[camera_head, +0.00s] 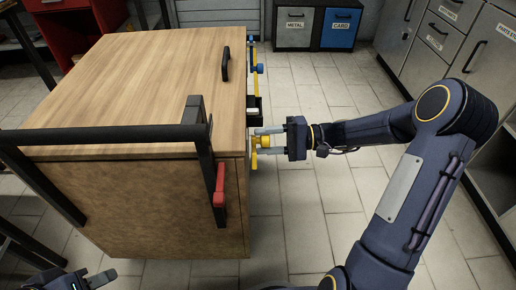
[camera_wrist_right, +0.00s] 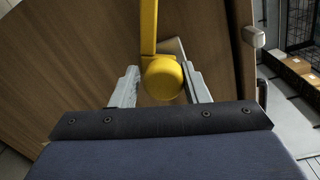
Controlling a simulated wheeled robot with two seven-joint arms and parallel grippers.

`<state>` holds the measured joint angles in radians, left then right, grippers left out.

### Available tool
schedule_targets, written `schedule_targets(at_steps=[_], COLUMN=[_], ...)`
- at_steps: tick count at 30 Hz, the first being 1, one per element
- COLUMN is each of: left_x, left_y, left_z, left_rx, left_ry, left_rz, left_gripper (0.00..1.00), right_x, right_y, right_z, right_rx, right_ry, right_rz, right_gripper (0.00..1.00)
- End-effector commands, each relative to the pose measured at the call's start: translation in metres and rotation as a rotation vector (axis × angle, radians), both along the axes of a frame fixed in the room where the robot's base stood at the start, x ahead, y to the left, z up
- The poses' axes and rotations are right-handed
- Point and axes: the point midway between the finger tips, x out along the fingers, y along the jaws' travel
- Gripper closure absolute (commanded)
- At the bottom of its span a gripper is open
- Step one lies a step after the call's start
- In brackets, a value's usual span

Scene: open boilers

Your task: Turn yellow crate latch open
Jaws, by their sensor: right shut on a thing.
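A large wooden crate (camera_head: 140,75) stands at the left of the head view. The yellow latch (camera_head: 263,142) is on its right side. In the right wrist view the latch shows as a rounded yellow knob (camera_wrist_right: 162,77) with a yellow bar rising above it. My right gripper (camera_head: 267,140) reaches in from the right and is shut on the yellow latch. In the right wrist view its fingers (camera_wrist_right: 160,90) stand on both sides of the knob. My left gripper (camera_head: 98,280) is low at the left, away from the crate's latches and partly cut off by the frame edge.
A blue latch (camera_head: 257,68) sits farther back on the same crate side. A black handle (camera_head: 225,64) is on the lid, and a black bar frame with a red part (camera_head: 219,186) is at the near corner. Bins (camera_head: 341,28) and cabinets (camera_head: 450,35) line the back and right. Tiled floor between is clear.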

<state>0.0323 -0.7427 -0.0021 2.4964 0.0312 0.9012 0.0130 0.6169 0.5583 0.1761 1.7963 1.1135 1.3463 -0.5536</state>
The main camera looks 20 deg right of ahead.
Motion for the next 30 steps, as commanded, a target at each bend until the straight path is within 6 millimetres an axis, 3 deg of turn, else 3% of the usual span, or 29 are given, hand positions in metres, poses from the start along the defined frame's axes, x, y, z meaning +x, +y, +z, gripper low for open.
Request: schedule_targets(at_steps=[12, 30], left_x=[0.000, 0.000], left_y=[0.000, 0.000], left_z=[-0.025, -0.029], left_rx=[0.000, 0.000], left_ry=[0.000, 0.000], left_rz=[0.000, 0.000], left_gripper=[0.64, 0.64], right_x=[0.003, 0.003], right_y=[-0.002, -0.001], right_z=[0.008, 0.011], right_rx=[-0.063, -0.081], right_ry=[-0.248, -0.304], right_rz=[-0.003, -0.001], right_gripper=[0.99, 0.99])
